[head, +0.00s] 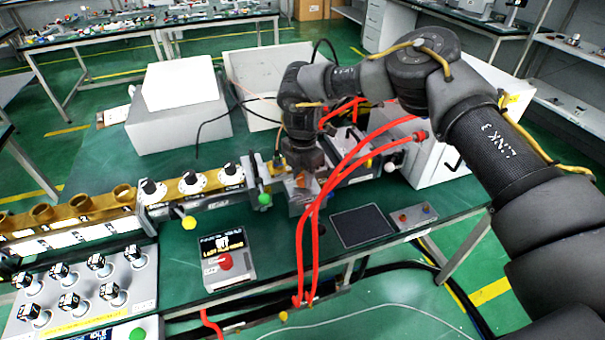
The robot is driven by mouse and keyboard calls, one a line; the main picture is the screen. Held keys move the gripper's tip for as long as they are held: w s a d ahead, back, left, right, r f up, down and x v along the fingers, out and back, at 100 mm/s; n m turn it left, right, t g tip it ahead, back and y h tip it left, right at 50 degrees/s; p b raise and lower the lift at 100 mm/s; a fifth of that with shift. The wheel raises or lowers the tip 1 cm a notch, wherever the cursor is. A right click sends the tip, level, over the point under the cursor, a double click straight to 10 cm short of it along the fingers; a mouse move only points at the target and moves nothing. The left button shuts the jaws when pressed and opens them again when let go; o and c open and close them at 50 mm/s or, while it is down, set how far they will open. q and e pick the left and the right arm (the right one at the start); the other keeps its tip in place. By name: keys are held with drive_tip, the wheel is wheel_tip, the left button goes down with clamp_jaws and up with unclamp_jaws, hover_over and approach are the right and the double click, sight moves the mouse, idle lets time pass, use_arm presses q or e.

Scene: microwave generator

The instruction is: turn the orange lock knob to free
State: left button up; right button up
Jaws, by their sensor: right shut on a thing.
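My right arm comes in from the right, and its right gripper (302,188) points down at the metal waveguide assembly on the green bench (175,262). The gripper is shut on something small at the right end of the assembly. A small patch of orange, the lock knob (299,180), shows between the fingers. Most of the knob is hidden by the gripper and wrist, so its turn angle cannot be read. My left gripper is not in view.
Black dials (192,183) and a green knob (264,199) stand left of the gripper. Red hoses (314,245) hang in front of it. A box with a red button (225,261) and a dark pad (361,226) lie nearer. A white box (180,84) stands behind.

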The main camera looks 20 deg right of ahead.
sight(303, 177)
drive_tip(key=shift+n, duration=1.9)
drive_tip(key=o, duration=1)
wheel_tip(303, 177, up, 11)
drive_tip(key=shift+f+b, duration=0.1)
drive_tip(key=shift+b, duration=0.7)
